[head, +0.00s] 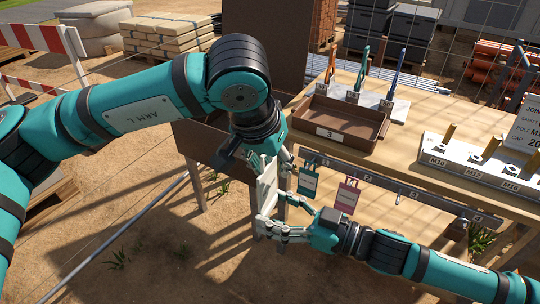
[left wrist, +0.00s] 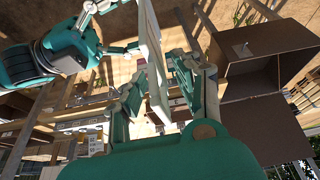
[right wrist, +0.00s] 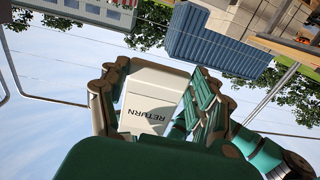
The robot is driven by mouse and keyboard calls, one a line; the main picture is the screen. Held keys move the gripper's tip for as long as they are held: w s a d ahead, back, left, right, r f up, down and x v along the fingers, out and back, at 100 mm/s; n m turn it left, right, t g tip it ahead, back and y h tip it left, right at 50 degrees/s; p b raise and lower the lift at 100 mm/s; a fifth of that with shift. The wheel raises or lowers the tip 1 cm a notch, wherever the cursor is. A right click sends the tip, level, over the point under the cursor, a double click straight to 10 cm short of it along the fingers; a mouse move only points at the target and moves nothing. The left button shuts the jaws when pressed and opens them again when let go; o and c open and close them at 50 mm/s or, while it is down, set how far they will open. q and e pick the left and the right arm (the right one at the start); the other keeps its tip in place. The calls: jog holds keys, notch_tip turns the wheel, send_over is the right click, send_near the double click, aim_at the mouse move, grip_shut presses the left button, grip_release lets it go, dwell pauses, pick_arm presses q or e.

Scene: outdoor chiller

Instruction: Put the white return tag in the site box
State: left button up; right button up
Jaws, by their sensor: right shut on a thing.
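The white return tag (head: 267,190) hangs in the air in front of the wooden table, between my two grippers. My right gripper (head: 266,230) is shut on its lower end; in the right wrist view the tag (right wrist: 150,95) shows the word RETURN between the fingers. My left gripper (head: 277,165) is at the tag's upper end. In the left wrist view its fingers (left wrist: 160,90) stand on both sides of the tag, open. The brown site box (head: 192,142) is left of the table, partly hidden by my left arm; its open inside shows in the left wrist view (left wrist: 250,88).
A brown tray (head: 340,132) marked 3 sits on the table (head: 430,110). A teal tag (head: 308,182) and a pink tag (head: 347,196) hang from the hook rail (head: 420,198) on the table's front. A white bolt rack (head: 480,165) stands at the right.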

pick_arm(q)
grip_shut()
pick_arm(e)
jog(key=o, duration=1.8)
